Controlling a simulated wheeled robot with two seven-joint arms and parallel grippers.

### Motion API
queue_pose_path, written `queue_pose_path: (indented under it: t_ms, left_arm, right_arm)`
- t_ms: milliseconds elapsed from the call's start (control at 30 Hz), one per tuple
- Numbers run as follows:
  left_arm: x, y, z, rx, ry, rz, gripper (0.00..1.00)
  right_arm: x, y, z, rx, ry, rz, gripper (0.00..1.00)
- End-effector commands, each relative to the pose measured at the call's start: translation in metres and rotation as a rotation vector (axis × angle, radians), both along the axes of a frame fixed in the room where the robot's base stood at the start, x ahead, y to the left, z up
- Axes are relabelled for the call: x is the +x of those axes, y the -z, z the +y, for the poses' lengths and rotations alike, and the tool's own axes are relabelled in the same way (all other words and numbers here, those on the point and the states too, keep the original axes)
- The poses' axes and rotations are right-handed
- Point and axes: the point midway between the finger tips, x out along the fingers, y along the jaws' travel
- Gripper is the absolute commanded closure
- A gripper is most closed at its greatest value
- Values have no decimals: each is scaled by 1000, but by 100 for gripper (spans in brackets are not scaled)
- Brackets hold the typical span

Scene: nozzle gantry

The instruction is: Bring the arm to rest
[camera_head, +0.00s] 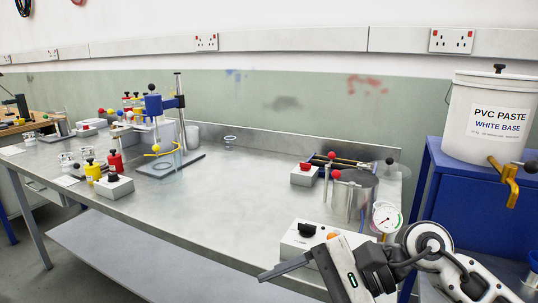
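My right arm comes in from the lower right. Its gripper (264,276) is over the front edge of the steel bench (240,195), with a dark finger pointing left. Only one finger bar shows clearly, and the lower part of the gripper is cut off by the frame, so I cannot tell whether it is open or shut. I see nothing held at its tip. My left arm and gripper are not in view.
A white control box (308,240), a pressure gauge (386,218) and a metal pot (352,193) stand close to my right gripper. A blue cabinet with a white PVC paste bucket (488,110) is at the right. A blue-headed stand (180,105) is farther left. The bench middle is clear.

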Motion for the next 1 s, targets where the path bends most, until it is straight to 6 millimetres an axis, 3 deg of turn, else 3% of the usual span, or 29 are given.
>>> queue_pose_path:
  t_ms: [33, 100, 200, 267, 367, 467, 500, 600, 700, 833, 1000]
  left_arm:
    - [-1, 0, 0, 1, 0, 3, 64]
    - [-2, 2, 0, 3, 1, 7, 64]
    - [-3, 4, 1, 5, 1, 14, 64]
    - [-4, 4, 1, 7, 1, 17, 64]
    - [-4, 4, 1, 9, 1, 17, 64]
    - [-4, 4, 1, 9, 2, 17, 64]
    - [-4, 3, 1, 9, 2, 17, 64]
    - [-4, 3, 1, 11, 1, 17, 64]
    - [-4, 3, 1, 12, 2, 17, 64]
    - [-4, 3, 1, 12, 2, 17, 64]
    - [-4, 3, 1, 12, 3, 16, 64]
  right_arm:
    - [-14, -9, 18, 187, 62, 238, 30]
    - [-19, -28, 28, 432, 153, 591, 30]
    - [-4, -43, 18, 758, 279, 1136, 30]
    - [10, -36, 2, 947, 348, 1480, 30]
    - [32, 5, -35, 1264, 442, 2063, 30]
    - [33, 73, -71, 1585, 501, 2600, 30]
    - [27, 100, -81, -1542, -460, -2513, 30]
    - [-1, 163, -99, -1345, -343, -2117, 30]
    - [-33, 207, -107, -1209, -254, -1816, 30]
    - [-66, 240, -110, -1107, -188, -1572, 30]
    - [-80, 251, -110, -1065, -158, -1473, 30]
